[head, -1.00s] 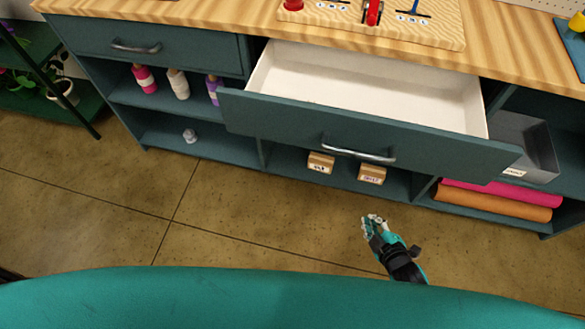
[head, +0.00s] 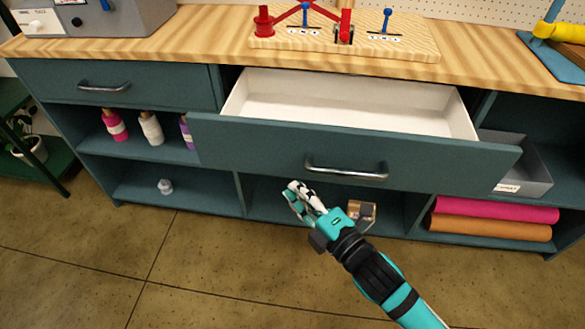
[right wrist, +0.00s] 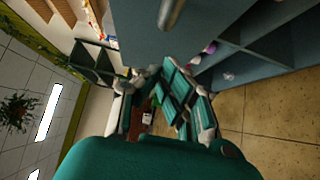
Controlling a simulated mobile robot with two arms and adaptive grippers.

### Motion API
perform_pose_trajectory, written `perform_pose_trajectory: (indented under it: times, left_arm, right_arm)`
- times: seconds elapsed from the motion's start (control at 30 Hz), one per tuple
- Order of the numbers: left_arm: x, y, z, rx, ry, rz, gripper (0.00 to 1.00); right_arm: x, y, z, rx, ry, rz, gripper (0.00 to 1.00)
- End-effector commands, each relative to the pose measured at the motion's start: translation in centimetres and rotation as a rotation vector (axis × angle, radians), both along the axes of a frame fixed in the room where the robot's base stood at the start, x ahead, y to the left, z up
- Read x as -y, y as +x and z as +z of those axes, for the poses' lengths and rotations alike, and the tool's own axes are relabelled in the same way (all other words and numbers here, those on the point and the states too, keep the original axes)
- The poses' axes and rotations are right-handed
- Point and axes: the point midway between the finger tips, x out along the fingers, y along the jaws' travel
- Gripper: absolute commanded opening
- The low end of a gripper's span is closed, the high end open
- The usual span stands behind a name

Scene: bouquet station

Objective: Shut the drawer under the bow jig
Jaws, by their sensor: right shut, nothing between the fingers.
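The drawer (head: 270,150) under the bow jig stands pulled out, its white inside empty. Its grey bar handle (head: 346,168) is on the teal front; part of a handle also shows at the top of the right wrist view (right wrist: 170,12). The bow jig (head: 345,44), a wooden board with red and blue posts, sits on the bench top above. My right gripper (head: 293,192) is shut and empty, just below the drawer front and left of the handle, apart from it as far as I can tell. My left gripper is not in view.
A second drawer (head: 130,85) at the left is shut. Open shelves below hold several bottles (head: 150,128), a small box (head: 361,211), a grey bin (head: 525,170) and pink and orange rolls (head: 492,210). The floor (head: 220,270) in front is clear.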

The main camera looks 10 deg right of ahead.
Motion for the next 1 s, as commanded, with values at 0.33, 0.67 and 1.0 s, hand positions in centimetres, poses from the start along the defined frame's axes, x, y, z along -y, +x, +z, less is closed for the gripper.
perform_pose_trajectory:
  times: [0.33,0.67,1.0]
  left_arm:
    - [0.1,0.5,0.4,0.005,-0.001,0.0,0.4]
    - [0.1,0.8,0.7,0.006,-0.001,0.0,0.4]
    - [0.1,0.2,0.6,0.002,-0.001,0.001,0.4]
  right_arm:
    - [-0.6,5.4,-0.1,0.0,-0.001,0.0,0.0]
    - [-0.3,6.4,-0.1,-0.002,0.001,0.001,0.0]
    - [-0.1,7.0,0.0,0.0,-0.001,0.0,0.0]
